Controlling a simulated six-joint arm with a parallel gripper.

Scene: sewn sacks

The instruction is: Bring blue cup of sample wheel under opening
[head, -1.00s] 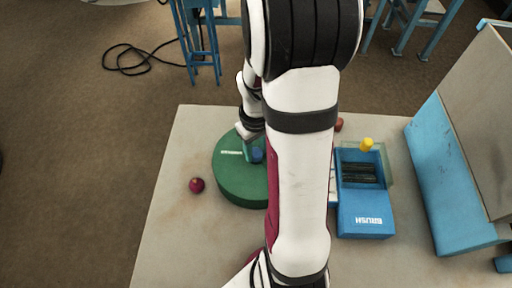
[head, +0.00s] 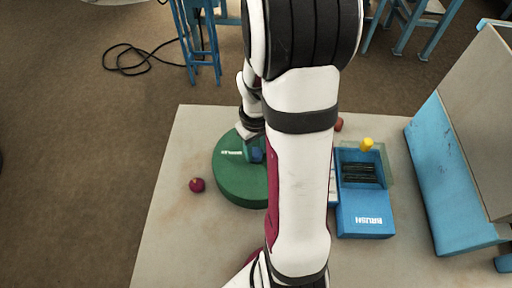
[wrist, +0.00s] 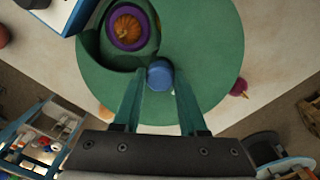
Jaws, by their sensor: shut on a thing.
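The sample wheel (head: 232,184) is a round green drum on the table; its green top fills much of the wrist view (wrist: 210,45). An opening in the top shows a purple cup (wrist: 117,41) with an orange, ribbed thing inside. I see no blue cup; the rest of the wheel's inside is hidden by the top. A round blue knob (wrist: 160,74) stands at the middle of the wheel, and shows in the head view (head: 256,155). My gripper (wrist: 161,84) is shut on this knob, one teal finger on each side. My arm hides the wheel's right part in the head view.
A dark red ball-like thing (head: 197,185) lies left of the wheel. A blue box (head: 366,222) with a yellow knob (head: 367,144) stands to the right, with a brownish round thing (head: 338,124) behind. A large blue-and-grey slanted stand (head: 440,175) is at far right.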

